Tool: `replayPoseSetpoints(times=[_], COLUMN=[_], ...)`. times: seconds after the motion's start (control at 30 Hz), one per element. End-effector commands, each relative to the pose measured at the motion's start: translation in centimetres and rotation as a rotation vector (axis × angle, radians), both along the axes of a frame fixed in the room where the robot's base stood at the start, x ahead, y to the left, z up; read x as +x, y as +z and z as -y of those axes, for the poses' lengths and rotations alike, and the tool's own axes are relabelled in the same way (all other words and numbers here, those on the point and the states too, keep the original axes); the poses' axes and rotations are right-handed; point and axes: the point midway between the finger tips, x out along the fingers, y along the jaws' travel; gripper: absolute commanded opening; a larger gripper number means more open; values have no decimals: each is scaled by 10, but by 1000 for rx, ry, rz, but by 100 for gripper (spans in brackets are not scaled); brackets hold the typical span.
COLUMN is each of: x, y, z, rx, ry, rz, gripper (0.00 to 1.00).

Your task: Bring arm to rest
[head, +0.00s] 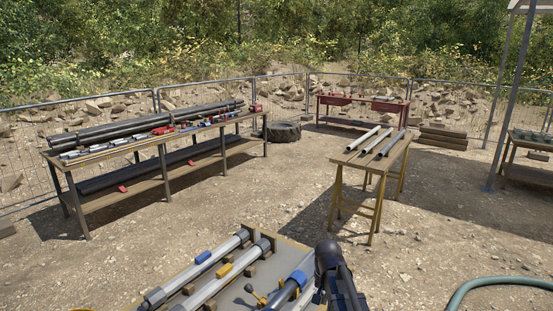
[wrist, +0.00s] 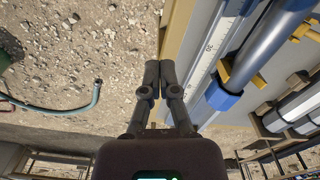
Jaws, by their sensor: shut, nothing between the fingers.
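My gripper (wrist: 152,70) is shut and empty in the wrist view, its two dark fingers side by side. It hangs over gravel ground beside the edge of a tan and grey work surface (wrist: 185,55). In the head view a dark part of my arm stands at the lower middle, over the right part of that surface; I cannot make out the fingertips there. On the surface lie grey tubes (head: 217,285) with blue and yellow clamps. A tube with a blue collar (wrist: 222,97) lies to the right of my fingers in the wrist view, apart from them.
A long bench (head: 95,159) with pipes and tools stands at the left. A wooden trestle table (head: 353,155) with several tubes stands right of centre. A green hose (head: 490,283) lies at the lower right. Behind are a tyre (head: 284,132), a red bench (head: 340,101) and wire fencing. Open gravel lies between.

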Motion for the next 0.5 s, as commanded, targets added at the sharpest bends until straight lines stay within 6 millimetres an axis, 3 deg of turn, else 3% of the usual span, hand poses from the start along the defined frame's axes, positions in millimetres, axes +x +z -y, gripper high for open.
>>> replayPoseSetpoints(times=[0.03,0.3,0.5], x=[-21,-104,-126], y=[0,0,0], z=[4,20,24], rx=[0,-1,-1], ry=[33,278,363], rz=[0,-1,-1], gripper=[0,0,0])
